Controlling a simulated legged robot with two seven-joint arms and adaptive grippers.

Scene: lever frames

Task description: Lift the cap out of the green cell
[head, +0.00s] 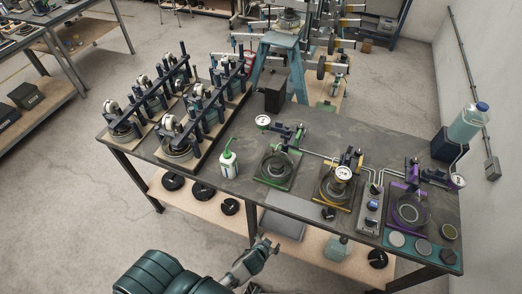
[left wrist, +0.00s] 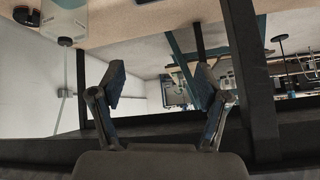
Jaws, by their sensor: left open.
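The green cell (head: 275,166) stands on the dark bench, left of the middle. It has a green square base, a round dark body, and a lever frame with a pale dial at its back. A round part sits in its centre; I cannot tell the cap apart from the cell body at this size. My left gripper (head: 268,247) is below and in front of the bench's front edge, well apart from the cell. In the left wrist view its two fingers (left wrist: 160,88) are spread with nothing between them. My right gripper does not show.
A yellow cell (head: 338,185) and a purple cell (head: 409,211) stand to the right. A white bottle with a green top (head: 228,164) stands left of the green cell. Lever frames (head: 178,143) fill the bench's left end. A lower shelf (head: 185,207) holds dark discs.

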